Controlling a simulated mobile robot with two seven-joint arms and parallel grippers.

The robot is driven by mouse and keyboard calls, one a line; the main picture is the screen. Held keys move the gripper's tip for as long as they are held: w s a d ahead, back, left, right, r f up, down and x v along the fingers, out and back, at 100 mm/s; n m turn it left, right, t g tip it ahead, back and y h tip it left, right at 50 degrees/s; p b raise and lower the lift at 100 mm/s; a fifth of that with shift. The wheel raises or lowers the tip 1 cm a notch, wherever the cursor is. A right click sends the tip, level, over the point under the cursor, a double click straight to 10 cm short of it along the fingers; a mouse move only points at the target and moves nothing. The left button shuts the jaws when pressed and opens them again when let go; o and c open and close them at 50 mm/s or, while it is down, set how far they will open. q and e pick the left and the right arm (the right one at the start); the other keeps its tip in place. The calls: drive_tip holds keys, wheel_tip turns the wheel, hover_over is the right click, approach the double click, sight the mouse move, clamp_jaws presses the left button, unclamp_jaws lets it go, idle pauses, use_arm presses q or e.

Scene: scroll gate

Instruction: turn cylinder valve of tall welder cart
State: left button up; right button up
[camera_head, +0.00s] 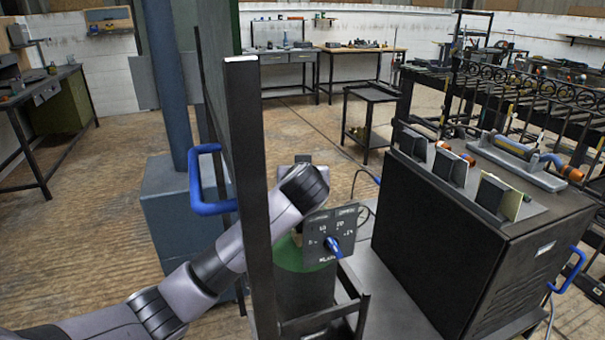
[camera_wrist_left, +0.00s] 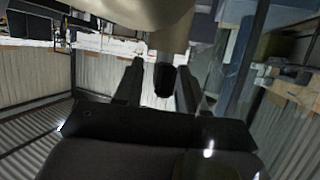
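The tall welder cart shows a dark upright panel (camera_head: 250,160) with a blue side handle (camera_head: 207,180). Its green-shouldered gas cylinder (camera_head: 305,285) stands behind the panel's edge. A grey marked plate (camera_head: 318,225) with a blue lever (camera_head: 333,247) is in front of the cylinder top. In the left wrist view my left gripper (camera_wrist_left: 157,88) is open, with a dark knob-like piece (camera_wrist_left: 163,78) showing between the fingers, seemingly apart from both. My right gripper is not in view.
A black welder box (camera_head: 450,235) with clamps and a torch on top stands close on the right. A blue-grey column (camera_head: 165,80) on a wide base stands at left. Workbenches (camera_head: 45,105) line the walls. The wooden floor between is mostly clear.

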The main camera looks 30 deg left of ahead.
use_arm(q)
drive_tip(key=shift+s, duration=0.1)
drive_tip(key=b+v, duration=0.1)
drive_tip(key=v, duration=0.6)
idle(0.5)
